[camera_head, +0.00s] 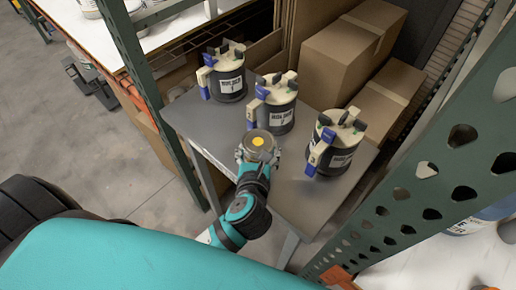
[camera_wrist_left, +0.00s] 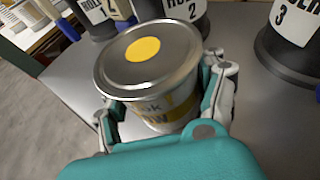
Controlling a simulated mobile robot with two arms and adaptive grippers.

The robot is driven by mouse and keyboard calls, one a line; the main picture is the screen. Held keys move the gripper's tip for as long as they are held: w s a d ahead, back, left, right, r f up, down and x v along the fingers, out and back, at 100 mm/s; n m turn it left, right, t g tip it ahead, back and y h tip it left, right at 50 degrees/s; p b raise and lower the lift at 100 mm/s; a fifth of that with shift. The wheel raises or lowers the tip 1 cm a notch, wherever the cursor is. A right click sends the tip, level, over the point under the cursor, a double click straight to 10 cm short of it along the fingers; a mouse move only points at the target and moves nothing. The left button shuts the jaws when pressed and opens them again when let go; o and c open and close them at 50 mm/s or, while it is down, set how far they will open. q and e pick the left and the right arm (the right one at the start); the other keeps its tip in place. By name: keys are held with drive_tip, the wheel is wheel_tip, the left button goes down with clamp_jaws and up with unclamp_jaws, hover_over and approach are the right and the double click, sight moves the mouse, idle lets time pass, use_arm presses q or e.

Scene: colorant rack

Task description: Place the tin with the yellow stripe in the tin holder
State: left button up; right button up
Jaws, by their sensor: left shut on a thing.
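A round metal tin (camera_head: 259,145) with a yellow dot on its lid is in my left gripper (camera_head: 257,155). In the left wrist view the tin (camera_wrist_left: 150,60) shows a pale label with a yellow band, and the fingers of the left gripper (camera_wrist_left: 165,110) are closed on both its sides. The tin is upright or slightly tilted, near the front edge of the grey table. Three black-and-cream holders stand on the table: holder 1 (camera_head: 228,84), holder 2 (camera_head: 279,118) and holder 3 (camera_head: 341,158). The tin is just in front of holder 2. My right gripper does not show.
The grey table (camera_head: 300,195) has bare room at its front right. Cardboard boxes (camera_head: 340,60) stand behind the holders. Green rack uprights rise at the left (camera_head: 140,60) and right (camera_head: 440,165) of the table.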

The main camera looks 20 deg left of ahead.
use_arm(q)
drive_tip(key=o, duration=1.8)
drive_tip(key=shift+f, duration=0.1)
